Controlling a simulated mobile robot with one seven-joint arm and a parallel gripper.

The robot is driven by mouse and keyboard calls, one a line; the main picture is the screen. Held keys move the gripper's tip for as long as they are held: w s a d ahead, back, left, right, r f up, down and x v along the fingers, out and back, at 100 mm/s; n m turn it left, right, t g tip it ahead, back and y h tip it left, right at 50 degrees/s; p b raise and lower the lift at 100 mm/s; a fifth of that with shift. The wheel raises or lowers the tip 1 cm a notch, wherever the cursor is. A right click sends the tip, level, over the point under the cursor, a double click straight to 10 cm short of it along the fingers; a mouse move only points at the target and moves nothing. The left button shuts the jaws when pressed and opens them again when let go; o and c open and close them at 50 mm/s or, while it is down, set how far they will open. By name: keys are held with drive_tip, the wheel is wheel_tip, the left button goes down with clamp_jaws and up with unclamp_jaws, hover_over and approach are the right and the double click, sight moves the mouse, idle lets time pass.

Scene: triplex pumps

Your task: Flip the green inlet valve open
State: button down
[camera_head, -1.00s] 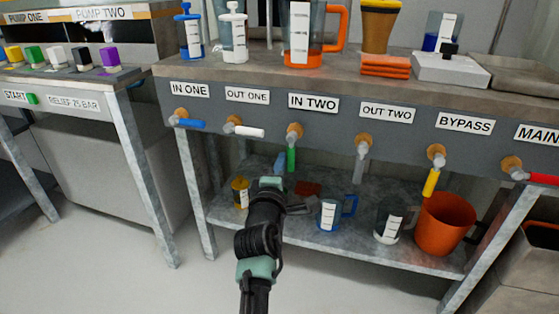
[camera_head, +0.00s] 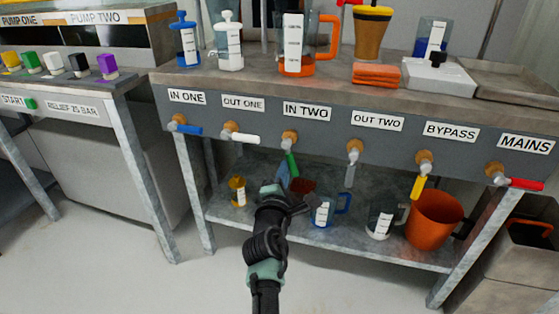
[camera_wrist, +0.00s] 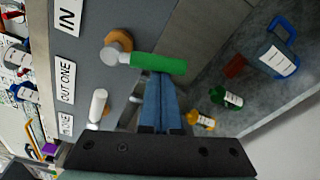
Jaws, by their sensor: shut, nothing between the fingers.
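The green inlet valve handle (camera_head: 291,165) hangs below the IN TWO label (camera_head: 307,111) on the grey panel. Its lower end leans a little to the right. In the wrist view the green handle (camera_wrist: 158,63) runs across the upper middle from its metal stem. My gripper (camera_head: 283,178) is beside the handle, on its left in the head view. Its blue fingers (camera_wrist: 160,80) are shut together and empty. Their tips meet the handle's side in the wrist view; I cannot tell whether they press on it.
The lower shelf holds a yellow bottle (camera_head: 238,191), a blue-handled jug (camera_head: 322,213) and an orange bucket (camera_head: 434,222).

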drive_tip(key=n+p, duration=0.1)
drive_tip(key=d+n+p, duration=0.1)
drive_tip(key=d+r+n+p, duration=0.1)
drive_tip(key=p, duration=0.1)
drive_tip(key=shift+s+n+g+h, duration=0.3)
drive_tip(key=shift+s, duration=0.05)
drive_tip(key=d+r+n+p, duration=0.1)
drive_tip(key=n+p, duration=0.1)
drive_tip(key=d+n+p, duration=0.1)
drive_tip(key=n+p, duration=0.1)
drive_tip(key=p, duration=0.1)
drive_tip(key=d+r+n+g+h+p, duration=0.1)
drive_tip(key=n+p, duration=0.1)
drive_tip(key=shift+s+r+n+p, duration=0.3)
drive_tip(key=shift+s+n+p, duration=0.05)
drive_tip(key=shift+s+n, duration=0.05)
drive_tip(key=shift+s+d+r+n+p, duration=0.15)
drive_tip(key=shift+r+n+p, duration=0.25)
drive_tip(key=shift+n+p, duration=0.65)
wheel_tip(320, 180, down, 4)
drive_tip(key=b, duration=0.4)
drive_tip(key=p+v, duration=0.6)
drive_tip(key=v, duration=0.3)
